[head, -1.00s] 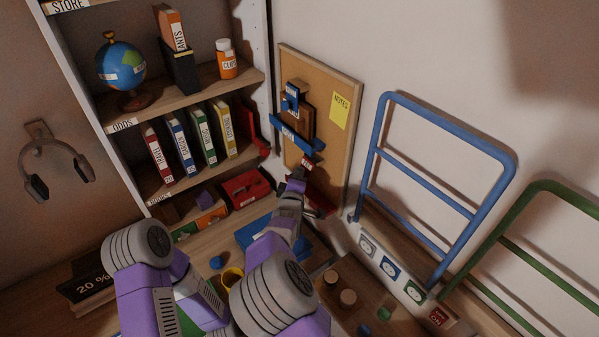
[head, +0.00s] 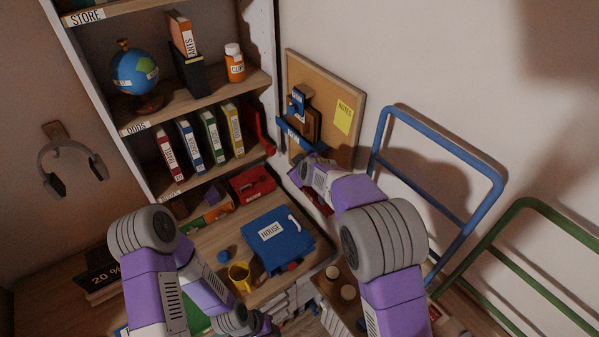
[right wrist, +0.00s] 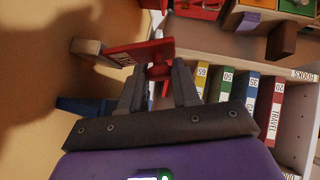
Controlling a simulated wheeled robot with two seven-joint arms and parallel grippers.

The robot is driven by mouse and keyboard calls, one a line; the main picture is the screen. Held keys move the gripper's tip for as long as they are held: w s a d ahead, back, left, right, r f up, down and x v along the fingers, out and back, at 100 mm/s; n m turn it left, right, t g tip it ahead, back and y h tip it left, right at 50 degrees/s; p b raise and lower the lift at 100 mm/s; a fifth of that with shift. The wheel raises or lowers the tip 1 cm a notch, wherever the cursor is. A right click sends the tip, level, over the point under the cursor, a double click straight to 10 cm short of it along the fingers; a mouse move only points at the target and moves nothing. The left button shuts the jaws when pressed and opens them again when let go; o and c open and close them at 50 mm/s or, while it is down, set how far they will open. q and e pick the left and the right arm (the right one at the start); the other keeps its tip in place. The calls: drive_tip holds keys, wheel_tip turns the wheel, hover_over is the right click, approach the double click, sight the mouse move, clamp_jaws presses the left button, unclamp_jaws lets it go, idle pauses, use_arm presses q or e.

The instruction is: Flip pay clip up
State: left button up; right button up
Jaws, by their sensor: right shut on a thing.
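A red clip (right wrist: 135,52) with a white label shows at the tan board in the right wrist view. My right gripper (right wrist: 157,82) is shut on the clip's red knob, with one finger on each side. The red plate reaches beyond the fingertips to the left.
Blue and brown clips (head: 298,102) and a yellow note (head: 343,116) are on the board. A bookshelf (head: 205,88) stands to the left. A blue house box (head: 285,244) and yellow cup (head: 239,276) are on the desk below. Blue (head: 440,148) and green rails stand at right.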

drive_tip(key=shift+w+d+r+m+g+y+b, duration=0.1)
drive_tip(key=shift+d+r+m+g+y+b, duration=0.1)
drive_tip(key=shift+r+m+g+y+b, duration=0.3)
idle(0.4)
drive_tip(key=o, duration=1)
drive_tip(key=shift+r, duration=0.1)
drive_tip(key=shift+o, duration=0.2)
